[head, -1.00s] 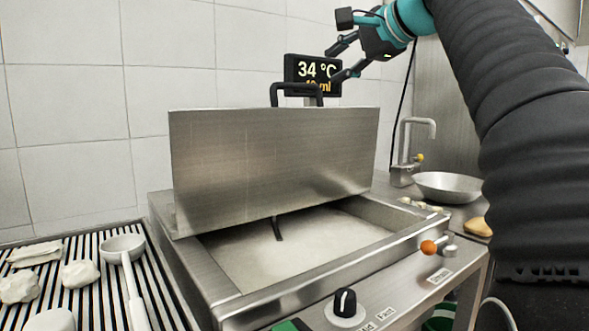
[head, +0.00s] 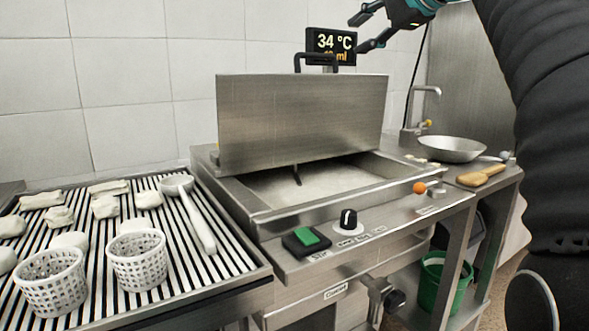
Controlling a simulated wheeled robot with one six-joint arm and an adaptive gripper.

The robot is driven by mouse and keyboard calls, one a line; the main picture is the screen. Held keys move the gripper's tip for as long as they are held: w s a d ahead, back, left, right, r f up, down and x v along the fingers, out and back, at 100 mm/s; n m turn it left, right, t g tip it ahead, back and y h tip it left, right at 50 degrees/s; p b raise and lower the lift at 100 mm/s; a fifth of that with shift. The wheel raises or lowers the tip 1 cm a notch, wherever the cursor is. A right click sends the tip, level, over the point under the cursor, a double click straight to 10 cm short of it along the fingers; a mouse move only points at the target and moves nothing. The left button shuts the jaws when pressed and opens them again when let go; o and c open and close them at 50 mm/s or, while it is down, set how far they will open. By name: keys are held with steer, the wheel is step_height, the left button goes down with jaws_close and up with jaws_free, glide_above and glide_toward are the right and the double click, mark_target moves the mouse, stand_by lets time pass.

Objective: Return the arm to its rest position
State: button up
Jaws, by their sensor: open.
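My gripper (head: 362,33) is at the top of the head view, above and to the right of the raised fryer lid. Its two dark fingers are spread apart with nothing between them. The fingers overlap the edge of the display (head: 331,44) in the picture; I cannot tell how far apart they are in depth. The lid (head: 300,120) of the fryer stands tilted open, and its black handle (head: 316,57) is free of my gripper. My arm comes in from the right side.
The fryer vat (head: 340,180) holds whitish liquid. A striped rack (head: 225,262) at left carries two white perforated baskets (head: 137,260), pale lumps and a ladle (head: 197,220). A bowl (head: 452,148), tap (head: 424,91) and wooden board (head: 482,175) are at right. A green bucket (head: 432,283) stands below.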

steer(key=s+d+f+n+g+h, duration=0.1)
steer(key=s+f+n, duration=0.3)
steer(key=s+f, duration=0.5)
steer(key=s+d+f+n+g+h, duration=0.1)
steer(key=s+f+n+g+h, duration=0.2)
steer(key=s+f, duration=0.7)
steer(key=s+d+f+n+g+h, duration=0.1)
steer(key=s+f, duration=0.8)
steer(key=f, duration=2.1)
steer(key=n+g+h, duration=0.1)
steer(key=n+h, duration=0.1)
steer(key=n, duration=0.1)
steer(key=shift+s+d+f+n, duration=0.15)
steer(key=shift+d+f+n, duration=0.15)
steer(key=shift+f, duration=0.05)
